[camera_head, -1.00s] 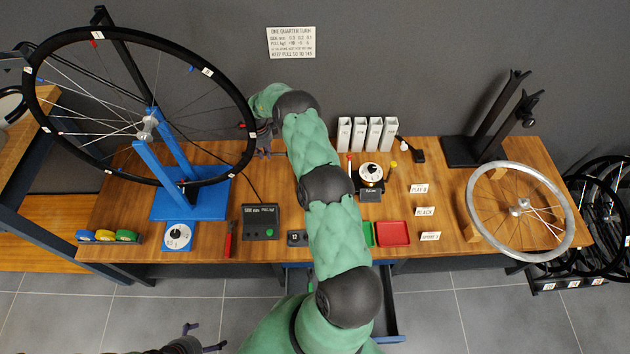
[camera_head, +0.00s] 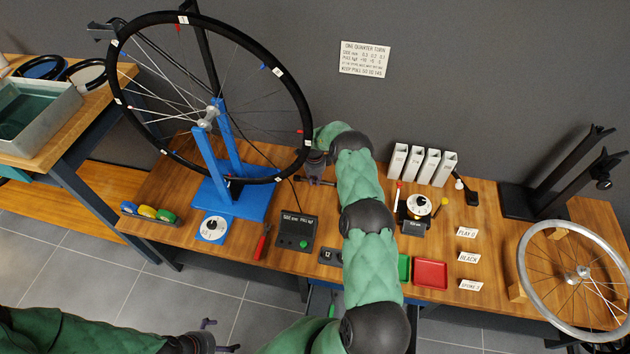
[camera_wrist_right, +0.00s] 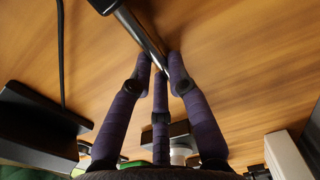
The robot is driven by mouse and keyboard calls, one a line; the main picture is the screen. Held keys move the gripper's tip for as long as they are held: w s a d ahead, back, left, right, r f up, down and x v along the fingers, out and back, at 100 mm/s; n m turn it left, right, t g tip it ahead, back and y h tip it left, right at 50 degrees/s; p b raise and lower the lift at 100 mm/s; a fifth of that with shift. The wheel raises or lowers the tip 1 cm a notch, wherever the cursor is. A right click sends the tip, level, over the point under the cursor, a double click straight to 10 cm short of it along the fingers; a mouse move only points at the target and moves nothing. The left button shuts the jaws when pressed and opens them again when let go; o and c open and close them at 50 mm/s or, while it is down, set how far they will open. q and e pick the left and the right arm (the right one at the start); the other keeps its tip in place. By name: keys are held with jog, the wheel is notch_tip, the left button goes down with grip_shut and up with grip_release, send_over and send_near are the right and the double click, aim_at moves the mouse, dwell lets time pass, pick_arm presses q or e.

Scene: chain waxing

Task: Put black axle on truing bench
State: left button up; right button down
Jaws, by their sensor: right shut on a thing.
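The black axle (camera_wrist_right: 143,32) is a dark, shiny rod with a thicker end, slanting across the top of the right wrist view. My right gripper (camera_wrist_right: 168,68) is shut on it with purple fingers. In the head view the right gripper (camera_head: 318,174) is low over the back of the wooden truing bench (camera_head: 355,268), right of the wheel, with the axle showing as a short dark rod. I cannot tell whether the axle touches the wood. My left gripper (camera_head: 217,336) is at the bottom of the head view, before the bench, fingers apart and empty.
A blue stand (camera_head: 262,207) holds a black-rimmed wheel (camera_head: 304,106) left of my right gripper. A gauge box (camera_head: 297,231) with a cable is in front. White binders (camera_head: 430,167), a red tray (camera_head: 430,274) and a silver wheel (camera_head: 530,290) are to the right.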

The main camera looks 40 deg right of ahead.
aim_at(314, 182)
jog(key=shift+f, duration=0.1)
jog(key=c, duration=1.2)
grip_release()
jog(key=shift+r, duration=0.35)
notch_tip(314, 182, up, 12)
jog(key=p, duration=0.4)
jog(key=shift+a+f, duration=0.1)
jog(key=shift+f, duration=0.05)
jog(key=shift+w, duration=0.1)
